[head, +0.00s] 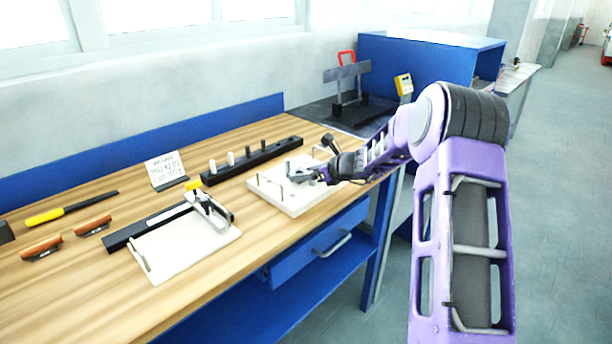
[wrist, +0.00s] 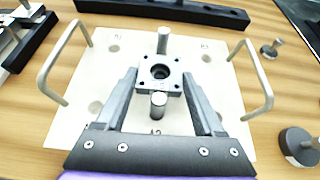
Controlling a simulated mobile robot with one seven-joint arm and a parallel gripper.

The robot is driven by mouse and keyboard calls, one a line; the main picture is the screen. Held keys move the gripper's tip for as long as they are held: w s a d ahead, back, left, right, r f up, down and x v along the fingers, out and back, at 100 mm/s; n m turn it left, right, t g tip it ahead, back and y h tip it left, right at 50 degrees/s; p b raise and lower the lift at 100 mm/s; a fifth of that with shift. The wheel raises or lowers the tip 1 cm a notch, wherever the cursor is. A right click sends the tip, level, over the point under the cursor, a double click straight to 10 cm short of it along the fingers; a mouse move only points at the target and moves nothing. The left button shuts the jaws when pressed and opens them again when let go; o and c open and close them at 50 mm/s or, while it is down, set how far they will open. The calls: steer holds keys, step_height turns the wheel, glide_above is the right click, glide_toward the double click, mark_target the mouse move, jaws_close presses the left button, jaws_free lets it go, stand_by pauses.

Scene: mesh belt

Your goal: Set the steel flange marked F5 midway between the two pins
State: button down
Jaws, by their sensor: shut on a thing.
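The steel flange (wrist: 147,83), a square grey plate with a round centre hole and corner holes, is held between the jaws of my gripper (wrist: 159,76). It is over the white board (wrist: 225,100). One upright steel pin (wrist: 163,38) stands just beyond the flange, and the other pin (wrist: 158,106) just nearer. The flange appears in line between them; I cannot tell whether it touches the board. Its F5 mark is not readable. In the head view my gripper (head: 322,174) is over the right part of the white board (head: 292,207), with the flange largely hidden.
Wire handles (wrist: 60,65) (wrist: 262,80) rise at the board's left and right sides. A black rail with several pegs (head: 252,160) lies behind it. Dark knobbed parts (wrist: 297,143) lie to its right. A pale plate with a clamp (head: 185,248) is farther left on the bench.

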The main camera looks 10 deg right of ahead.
steer(key=shift+r, duration=0.1)
jaws_free()
steer(key=shift+f, duration=0.2)
steer(key=shift+r, duration=0.3)
steer(key=v, duration=1.2)
steer(key=shift+p, duration=0.35)
steer(key=shift+f, duration=0.1)
